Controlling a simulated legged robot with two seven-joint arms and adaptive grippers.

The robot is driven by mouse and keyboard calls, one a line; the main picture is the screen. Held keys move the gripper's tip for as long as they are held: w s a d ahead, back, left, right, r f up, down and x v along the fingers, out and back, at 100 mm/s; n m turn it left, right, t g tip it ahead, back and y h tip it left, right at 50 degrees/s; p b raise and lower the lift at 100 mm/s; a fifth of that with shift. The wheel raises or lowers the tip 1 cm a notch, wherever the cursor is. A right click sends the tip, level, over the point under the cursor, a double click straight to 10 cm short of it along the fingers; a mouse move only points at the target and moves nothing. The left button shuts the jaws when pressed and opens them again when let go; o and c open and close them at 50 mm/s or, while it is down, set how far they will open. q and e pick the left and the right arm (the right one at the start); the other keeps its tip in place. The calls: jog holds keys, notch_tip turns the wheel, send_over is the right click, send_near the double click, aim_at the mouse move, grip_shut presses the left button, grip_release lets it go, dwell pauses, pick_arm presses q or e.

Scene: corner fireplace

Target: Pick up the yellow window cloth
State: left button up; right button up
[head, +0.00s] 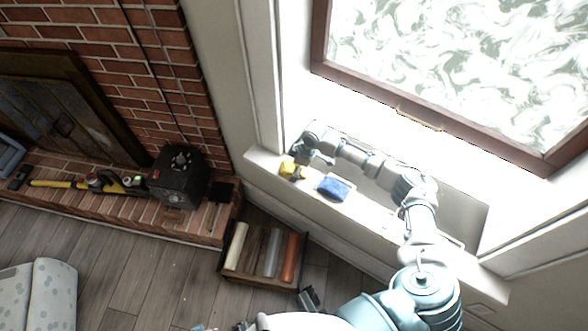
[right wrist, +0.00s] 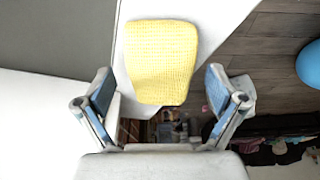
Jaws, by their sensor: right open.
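The yellow window cloth (head: 287,168) lies on the white window sill near its left end. In the right wrist view the cloth (right wrist: 160,62) is a textured yellow rectangle with rounded corners, lying toward the sill's edge. My right gripper (head: 299,170) is at the cloth, its arm reaching along the sill from the right. In the right wrist view the right gripper (right wrist: 160,85) is open, one finger on either side of the cloth's near end, with gaps to both. Contact is not visible.
A blue sponge-like block (head: 334,187) lies on the sill (head: 371,217), close to my right forearm. The window frame (head: 440,119) rises behind. Below stands a wooden crate (head: 262,277) with rolls. A black box (head: 179,180) stands on the brick hearth (head: 120,206).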

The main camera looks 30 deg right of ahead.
aim_at(293, 168)
jog(key=shift+a, duration=0.15)
jog(key=c, duration=1.2)
pick_arm(q)
jog(key=shift+a+f, duration=0.1)
jog(key=shift+a, duration=0.05)
pick_arm(e)
jog(key=shift+c, duration=0.2)
jog(key=shift+r, duration=0.15)
